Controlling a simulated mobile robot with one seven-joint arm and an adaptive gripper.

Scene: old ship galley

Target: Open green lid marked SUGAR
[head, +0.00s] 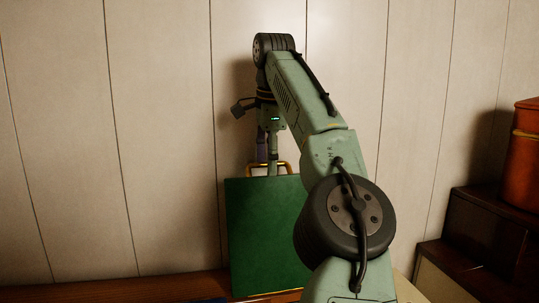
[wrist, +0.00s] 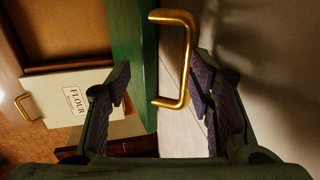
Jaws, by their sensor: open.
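The green lid (head: 265,235) stands upright against the pale wall in the head view, its broad green face toward me. I see no SUGAR marking on it. Its brass handle (head: 257,168) shows at the top edge, partly behind my arm. In the wrist view the lid (wrist: 135,50) is seen nearly edge-on, with the brass handle (wrist: 187,55) on its right side. My gripper (wrist: 161,78) is open, one finger on the green panel's side and the other right of the handle. The handle lies between the fingers in the picture; I cannot tell whether they touch it.
A cream lid marked FLOUR (wrist: 85,98) with its own brass handle (wrist: 25,106) lies left in the wrist view. Above it is a brown surface in a dark frame (wrist: 65,30). Dark wooden boxes (head: 478,225) and an orange-brown container (head: 525,150) stand at the right.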

